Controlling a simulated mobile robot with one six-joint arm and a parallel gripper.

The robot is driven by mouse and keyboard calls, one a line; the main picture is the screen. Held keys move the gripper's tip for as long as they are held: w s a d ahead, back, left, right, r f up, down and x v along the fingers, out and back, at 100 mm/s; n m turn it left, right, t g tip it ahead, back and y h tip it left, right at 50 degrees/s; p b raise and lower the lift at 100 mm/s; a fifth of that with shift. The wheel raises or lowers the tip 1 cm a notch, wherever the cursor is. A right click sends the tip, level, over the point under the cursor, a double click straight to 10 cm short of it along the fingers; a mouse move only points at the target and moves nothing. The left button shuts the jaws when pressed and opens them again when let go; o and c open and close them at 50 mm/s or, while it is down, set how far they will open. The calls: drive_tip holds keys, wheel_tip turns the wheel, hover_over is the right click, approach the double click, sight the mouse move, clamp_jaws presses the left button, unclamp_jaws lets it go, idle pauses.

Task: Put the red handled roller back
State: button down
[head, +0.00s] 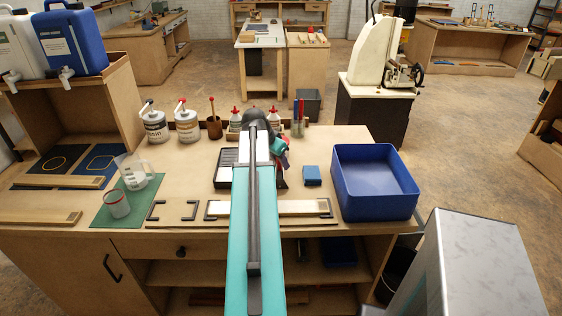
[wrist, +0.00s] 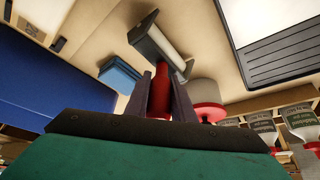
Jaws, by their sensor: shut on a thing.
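In the wrist view the red handled roller has a pale cylinder in a dark frame (wrist: 157,42) and a red handle (wrist: 159,98). My gripper (wrist: 163,80) is shut on the red handle, one dark finger on each side. The roller head sticks out past the fingertips, tilted in the picture. I cannot tell whether it touches the bench top. In the head view my arm covers much of the roller and the gripper, which are just right of the black tray (head: 224,168).
A grey round thing with a red rim (wrist: 208,98) is close right of the handle. A blue block (head: 312,175) and a blue bin (head: 372,205) stand to the right on the bench. White bottles with red caps (head: 236,119) line the back. A framed strip (head: 300,207) lies in front.

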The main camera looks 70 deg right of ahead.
drive_tip(key=shift+f, duration=0.15)
drive_tip(key=c, duration=1.5)
unclamp_jaws()
drive_tip(key=shift+r, duration=0.2)
drive_tip(key=shift+b+v, duration=1)
drive_tip(key=shift+v, duration=5)
